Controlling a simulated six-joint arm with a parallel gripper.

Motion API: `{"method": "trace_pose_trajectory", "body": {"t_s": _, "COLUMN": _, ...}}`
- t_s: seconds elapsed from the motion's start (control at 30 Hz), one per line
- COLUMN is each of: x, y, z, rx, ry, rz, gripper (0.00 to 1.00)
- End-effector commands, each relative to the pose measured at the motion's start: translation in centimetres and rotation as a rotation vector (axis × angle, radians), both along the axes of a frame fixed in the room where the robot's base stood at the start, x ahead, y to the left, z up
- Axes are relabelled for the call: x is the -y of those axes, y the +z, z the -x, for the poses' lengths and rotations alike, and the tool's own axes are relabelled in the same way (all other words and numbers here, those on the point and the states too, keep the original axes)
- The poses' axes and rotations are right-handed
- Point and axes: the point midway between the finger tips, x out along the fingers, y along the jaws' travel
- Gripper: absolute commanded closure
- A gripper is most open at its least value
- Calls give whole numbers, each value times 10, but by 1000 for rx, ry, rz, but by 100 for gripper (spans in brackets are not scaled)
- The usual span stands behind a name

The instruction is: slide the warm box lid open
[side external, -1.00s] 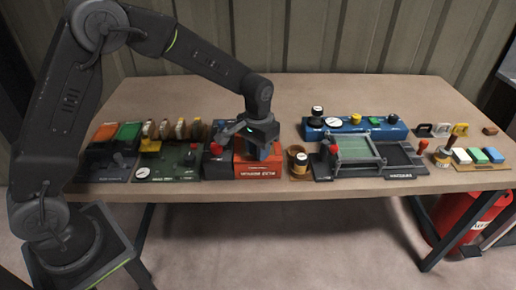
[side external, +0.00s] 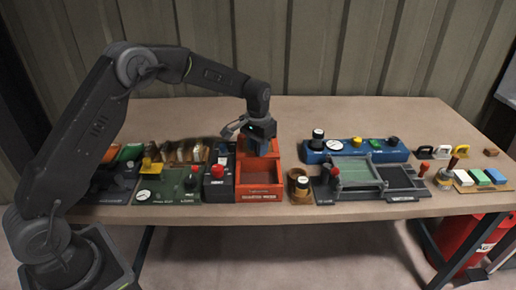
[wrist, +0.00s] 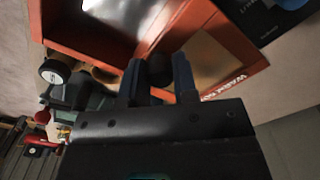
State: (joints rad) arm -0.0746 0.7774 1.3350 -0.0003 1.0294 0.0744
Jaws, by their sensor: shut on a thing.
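The warm box (side external: 258,191) is an orange-red box near the front middle of the table. Its front part is open on top in the side view, and the inside shows. It fills much of the wrist view (wrist: 80,42), with its lettered front edge at the right. My gripper (side external: 260,149) is over the back part of the box, pointing down. In the wrist view my gripper (wrist: 160,82) has its two fingers closed on the dark lid knob (wrist: 159,67). The lid itself is mostly hidden by my gripper in the side view.
A dark block with a red knob (side external: 217,171) stands close at the box's left. A small brown cup with a black-capped part (side external: 300,182) is close at its right. A blue panel (side external: 357,152) stands farther right. The table behind the box is clear.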

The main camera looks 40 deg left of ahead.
Motion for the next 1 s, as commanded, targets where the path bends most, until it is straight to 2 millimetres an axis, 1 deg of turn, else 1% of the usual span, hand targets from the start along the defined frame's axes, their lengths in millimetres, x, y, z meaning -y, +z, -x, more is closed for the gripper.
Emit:
{"method": "trace_pose_trajectory", "body": {"t_s": 0.03, "x": 1, "y": 0, "z": -1, "rx": 3, "ry": -1, "rz": 0, "gripper": 72}}
{"method": "trace_pose_trajectory", "body": {"t_s": 0.3, "x": 1, "y": 0, "z": 0, "rx": 1, "ry": -1, "rz": 0, "gripper": 47}}
{"method": "trace_pose_trajectory", "body": {"t_s": 0.53, "x": 0, "y": 1, "z": 0, "rx": 1, "ry": -1, "rz": 0, "gripper": 47}}
{"method": "trace_pose_trajectory", "body": {"t_s": 0.63, "x": 0, "y": 7, "z": 0, "rx": 3, "ry": 0, "rz": 0, "gripper": 47}}
{"method": "trace_pose_trajectory", "body": {"t_s": 0.77, "x": 0, "y": 26, "z": -1, "rx": 5, "ry": 0, "rz": 0, "gripper": 47}}
{"method": "trace_pose_trajectory", "body": {"t_s": 1.0, "x": 0, "y": 80, "z": -1, "rx": 6, "ry": -1, "rz": -1, "gripper": 47}}
